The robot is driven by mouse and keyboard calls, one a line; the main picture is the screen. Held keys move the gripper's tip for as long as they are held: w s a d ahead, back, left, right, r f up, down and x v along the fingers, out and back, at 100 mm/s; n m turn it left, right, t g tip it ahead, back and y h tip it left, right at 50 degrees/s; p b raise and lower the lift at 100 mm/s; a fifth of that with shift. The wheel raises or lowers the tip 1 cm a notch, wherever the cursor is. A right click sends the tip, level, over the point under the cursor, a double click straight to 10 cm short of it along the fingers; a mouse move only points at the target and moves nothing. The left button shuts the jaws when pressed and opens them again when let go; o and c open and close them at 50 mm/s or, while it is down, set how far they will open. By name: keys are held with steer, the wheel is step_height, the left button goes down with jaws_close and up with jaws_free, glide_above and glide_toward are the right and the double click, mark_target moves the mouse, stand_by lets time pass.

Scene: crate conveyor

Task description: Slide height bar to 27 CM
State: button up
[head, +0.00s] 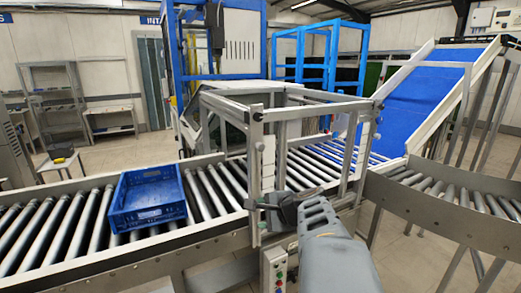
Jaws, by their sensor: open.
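A grey metal frame (255,170) stands over the roller conveyor, with a horizontal bar (315,110) across its upper part. I cannot tell for sure whether this is the height bar. A pale plate (269,165) is fixed along the near upright; any height marks on it are too small to read. My gripper (256,206) is open beside the lower part of this upright, pointing left. Its fingers overlap the upright in the picture, and I cannot tell whether they touch it. My arm hides part of the conveyor edge behind it.
A blue crate (148,216) sits on the rollers left of the frame. A control box with buttons (273,271) hangs below the near conveyor rail. A blue inclined belt (420,100) rises at the right, beside another roller section (460,195). Open floor lies at the back left.

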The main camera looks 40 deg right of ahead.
steer(key=w+d+r+m+t+h, duration=0.2)
steer(key=d+r+m+t, duration=0.2)
steer(key=d+r+m, duration=0.25)
steer(key=m+t+h, duration=0.2)
steer(key=m+t, duration=0.1)
steer(key=m, duration=0.5)
glide_toward(262, 148)
steer(key=w+p, duration=0.1)
steer(key=w, duration=0.2)
steer(key=w+d+p, duration=0.1)
steer(key=w, duration=0.3)
steer(key=w+p, duration=0.1)
steer(key=w, duration=0.3)
steer(key=shift+d+r, duration=0.2)
steer(key=shift+c, duration=0.2)
jaws_close()
